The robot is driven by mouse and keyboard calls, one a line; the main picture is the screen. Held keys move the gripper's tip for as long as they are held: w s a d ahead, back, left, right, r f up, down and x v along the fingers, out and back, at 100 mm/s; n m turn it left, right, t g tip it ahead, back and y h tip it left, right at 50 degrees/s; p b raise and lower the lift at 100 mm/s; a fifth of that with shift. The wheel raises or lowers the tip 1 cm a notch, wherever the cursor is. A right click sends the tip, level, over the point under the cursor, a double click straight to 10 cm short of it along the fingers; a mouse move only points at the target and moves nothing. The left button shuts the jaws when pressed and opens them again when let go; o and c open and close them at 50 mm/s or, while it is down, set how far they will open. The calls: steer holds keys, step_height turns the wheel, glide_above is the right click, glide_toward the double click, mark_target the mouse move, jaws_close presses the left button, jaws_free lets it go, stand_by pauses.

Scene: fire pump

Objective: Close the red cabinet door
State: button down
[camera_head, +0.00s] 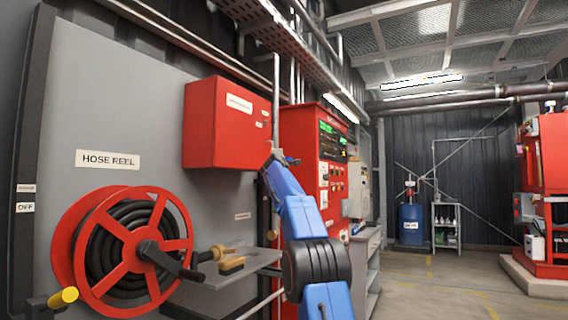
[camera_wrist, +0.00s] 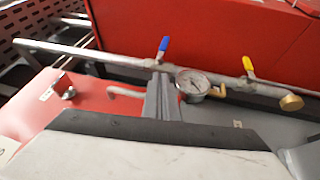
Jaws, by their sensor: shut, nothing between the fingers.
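The red cabinet (camera_head: 228,125) is a box fixed high on the grey wall panel, with a white label and small tags on its face. No gap shows around its door in the head view, but I cannot tell for sure whether it is fully shut. My gripper (camera_head: 286,161) is at the top of my blue arm, beside the cabinet's lower right edge; whether it touches is unclear. In the wrist view my gripper's fingers (camera_wrist: 161,99) are together with nothing between them. A large red surface (camera_wrist: 200,40) lies beyond them; I cannot tell if it is the cabinet.
A red hose reel (camera_head: 125,250) and a small shelf (camera_head: 235,270) are below the cabinet. A tall red control panel (camera_head: 300,130) stands behind my arm. The wrist view shows a pipe with a gauge (camera_wrist: 193,84), blue lever (camera_wrist: 162,48) and yellow lever (camera_wrist: 248,66).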

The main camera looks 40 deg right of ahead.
steer(key=shift+w+a, duration=0.15)
steer(key=shift+w, duration=0.6)
